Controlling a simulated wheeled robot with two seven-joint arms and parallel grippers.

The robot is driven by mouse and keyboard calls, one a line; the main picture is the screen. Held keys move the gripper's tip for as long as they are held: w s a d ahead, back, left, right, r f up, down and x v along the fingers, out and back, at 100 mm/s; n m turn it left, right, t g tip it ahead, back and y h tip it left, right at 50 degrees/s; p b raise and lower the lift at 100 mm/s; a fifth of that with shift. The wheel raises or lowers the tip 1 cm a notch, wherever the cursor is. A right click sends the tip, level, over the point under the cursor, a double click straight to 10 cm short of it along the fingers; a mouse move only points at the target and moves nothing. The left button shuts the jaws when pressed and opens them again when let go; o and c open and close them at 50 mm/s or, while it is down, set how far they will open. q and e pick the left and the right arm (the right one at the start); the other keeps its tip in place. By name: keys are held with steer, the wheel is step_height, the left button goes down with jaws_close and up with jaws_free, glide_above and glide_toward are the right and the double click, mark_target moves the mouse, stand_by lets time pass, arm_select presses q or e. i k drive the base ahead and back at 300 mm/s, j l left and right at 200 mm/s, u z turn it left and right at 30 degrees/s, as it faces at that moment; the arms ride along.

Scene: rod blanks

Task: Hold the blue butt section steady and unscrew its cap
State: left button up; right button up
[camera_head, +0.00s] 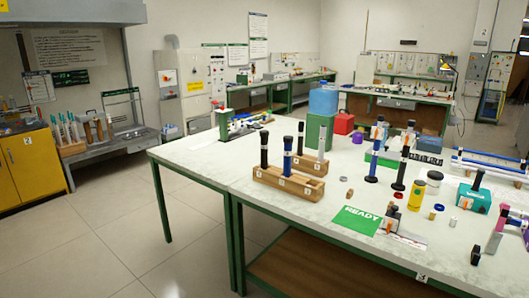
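A blue rod section (287,161) with a dark upper end stands upright in the front wooden block (290,187), on the near left part of the pale table. A second upright blue piece (374,158) with a black top stands on a round blue base further right. I cannot tell from this view which one is the butt section, and the seam of a cap is too small to make out. Neither of my grippers is in view, and nothing is seen holding either blue piece.
A green READY mat (357,220) lies at the table's front. A yellow cylinder (415,196), black stand (400,170) and teal box (474,198) crowd the right. The table's left part has free room.

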mark_target(288, 147)
steer(key=i+l+z, duration=0.15)
steer(key=z, duration=0.25)
steer(key=i+l+z, duration=0.1)
steer(key=i+z, duration=0.4)
steer(key=z, duration=0.25)
steer(key=u, duration=1.25)
steer(key=i+l+u, duration=0.25)
steer(key=i, duration=0.55)
steer(key=j, duration=0.1)
